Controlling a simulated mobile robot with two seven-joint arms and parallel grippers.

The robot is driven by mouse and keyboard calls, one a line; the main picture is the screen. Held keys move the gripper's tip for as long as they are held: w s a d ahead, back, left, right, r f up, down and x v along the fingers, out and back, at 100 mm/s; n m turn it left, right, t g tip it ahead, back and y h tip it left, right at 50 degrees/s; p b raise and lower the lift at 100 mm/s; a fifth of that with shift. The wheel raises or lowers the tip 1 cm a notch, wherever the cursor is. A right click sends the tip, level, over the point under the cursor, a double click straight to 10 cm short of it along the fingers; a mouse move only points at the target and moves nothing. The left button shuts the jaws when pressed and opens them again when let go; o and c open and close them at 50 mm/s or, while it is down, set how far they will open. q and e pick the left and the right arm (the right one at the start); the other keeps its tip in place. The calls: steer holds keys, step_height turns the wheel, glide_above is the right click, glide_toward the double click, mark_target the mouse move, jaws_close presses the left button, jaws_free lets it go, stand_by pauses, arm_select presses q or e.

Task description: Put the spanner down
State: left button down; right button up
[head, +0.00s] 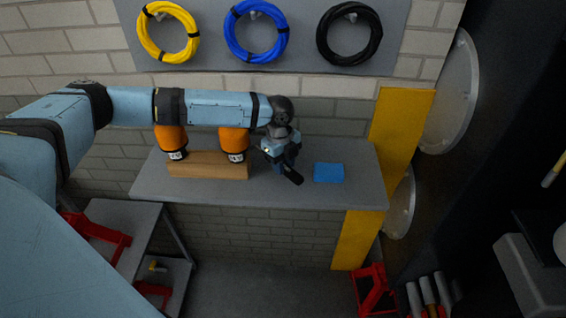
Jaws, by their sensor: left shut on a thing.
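My left arm reaches in from the left over a grey shelf (345,197). My left gripper (289,172) points down just above the shelf, between a wooden block with orange canisters and a blue block. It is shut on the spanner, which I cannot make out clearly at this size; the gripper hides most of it. A short dark piece shows at the fingertips, and I cannot tell whether it touches the shelf. My right gripper is not in view.
Two orange canisters (234,141) stand at the wooden block (207,171), close left of the gripper. The blue block (328,172) lies to its right. A yellow post (402,115) bounds the shelf's right end. Cable coils (255,30) hang above. The shelf's front strip is clear.

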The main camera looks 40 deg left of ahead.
arm_select(q)
steer(key=shift+f, duration=0.15)
steer(key=c, duration=0.9)
jaws_free()
steer(key=shift+f, duration=0.15)
steer(key=shift+o, duration=0.2)
